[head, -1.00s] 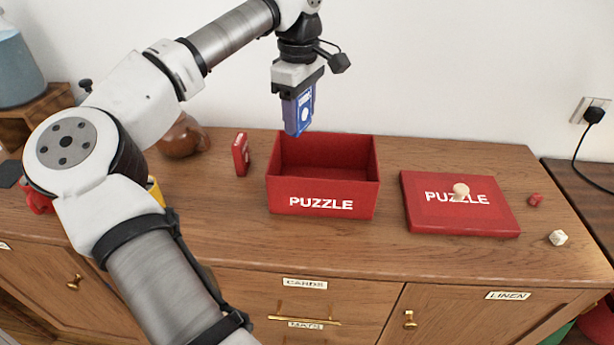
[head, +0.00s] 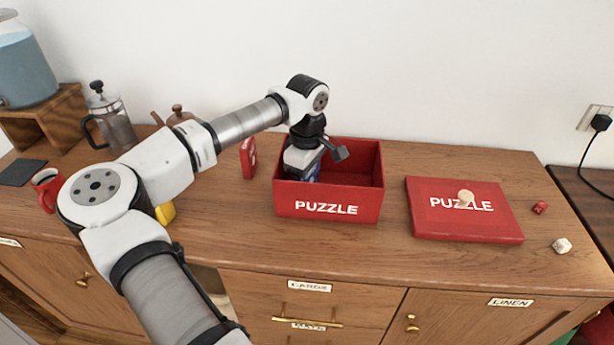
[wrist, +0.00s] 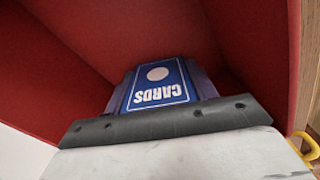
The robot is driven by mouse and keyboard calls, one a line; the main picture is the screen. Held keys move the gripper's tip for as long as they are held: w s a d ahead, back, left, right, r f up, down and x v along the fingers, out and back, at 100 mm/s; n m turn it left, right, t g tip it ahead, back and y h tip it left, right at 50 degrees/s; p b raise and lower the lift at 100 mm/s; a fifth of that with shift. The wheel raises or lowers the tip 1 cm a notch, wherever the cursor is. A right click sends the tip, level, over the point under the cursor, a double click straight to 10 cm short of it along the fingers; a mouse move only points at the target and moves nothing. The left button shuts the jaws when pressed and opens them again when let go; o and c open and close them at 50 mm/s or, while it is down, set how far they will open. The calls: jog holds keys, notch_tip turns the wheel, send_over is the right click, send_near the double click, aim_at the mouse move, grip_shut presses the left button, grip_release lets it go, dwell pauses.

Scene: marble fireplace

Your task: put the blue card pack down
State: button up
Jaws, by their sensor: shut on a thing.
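The blue card pack (wrist: 157,86) is in my gripper, with its white circle and "CARDS" lettering facing the wrist camera. My gripper (head: 304,174) is shut on the pack and is down inside the left part of the open red puzzle box (head: 328,206). In the head view only a small part of the blue pack (head: 313,169) shows beside the gripper. The red inner walls of the box (wrist: 150,30) surround the pack in the wrist view. I cannot tell whether the pack touches the box floor.
The red puzzle lid (head: 465,222) lies to the right with a pale wooden piece (head: 465,198) on it. A red card pack (head: 248,158) stands left of the box. A red die (head: 540,207) and a white die (head: 562,245) lie at the right. The box's right half is empty.

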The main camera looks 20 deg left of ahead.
jog(key=shift+f, duration=0.1)
jog(key=o, duration=1)
notch_tip(320, 180, up, 12)
jog(key=shift+r+b, duration=0.2)
jog(key=shift+b, duration=0.65)
